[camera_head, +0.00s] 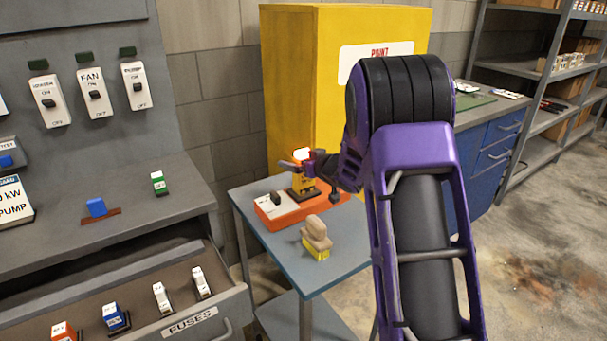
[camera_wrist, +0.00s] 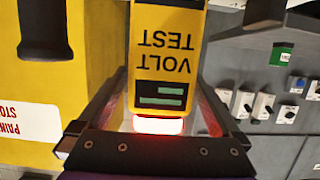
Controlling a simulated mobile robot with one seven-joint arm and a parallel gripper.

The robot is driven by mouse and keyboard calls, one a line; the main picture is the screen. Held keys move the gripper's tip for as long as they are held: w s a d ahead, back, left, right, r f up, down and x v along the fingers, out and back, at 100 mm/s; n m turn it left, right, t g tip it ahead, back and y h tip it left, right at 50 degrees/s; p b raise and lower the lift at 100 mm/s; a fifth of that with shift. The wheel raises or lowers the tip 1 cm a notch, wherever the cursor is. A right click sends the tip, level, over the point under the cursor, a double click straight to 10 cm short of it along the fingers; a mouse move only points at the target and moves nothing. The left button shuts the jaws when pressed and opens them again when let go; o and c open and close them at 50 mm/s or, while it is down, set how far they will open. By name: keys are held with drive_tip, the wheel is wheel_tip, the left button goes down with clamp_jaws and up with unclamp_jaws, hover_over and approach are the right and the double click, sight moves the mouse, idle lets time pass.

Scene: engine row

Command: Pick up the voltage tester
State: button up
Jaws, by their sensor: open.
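The voltage tester (camera_head: 304,184) is a yellow block with a dark base, standing upright at the orange unit on the small blue-grey table. In the wrist view the voltage tester (camera_wrist: 163,50) shows large, upside down, with "VOLT TEST" lettering, a small display and a glowing red-white end. My gripper (camera_head: 302,162) is at the tester's upper part in the head view. In the wrist view my gripper (camera_wrist: 162,92) is open, with one finger on each side of the tester. Whether either finger touches it, I cannot tell.
The orange unit (camera_head: 290,214) has a white panel with a black switch. A tan-handled block with a yellow base (camera_head: 316,240) stands near the table's front. A yellow cabinet (camera_head: 300,80) rises close behind. An open fuse drawer (camera_head: 130,290) lies to the left.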

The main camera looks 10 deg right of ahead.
drive_tip(key=shift+w+a+f, duration=0.15)
drive_tip(key=shift+w, duration=0.2)
drive_tip(key=shift+c, duration=0.3)
clamp_jaws()
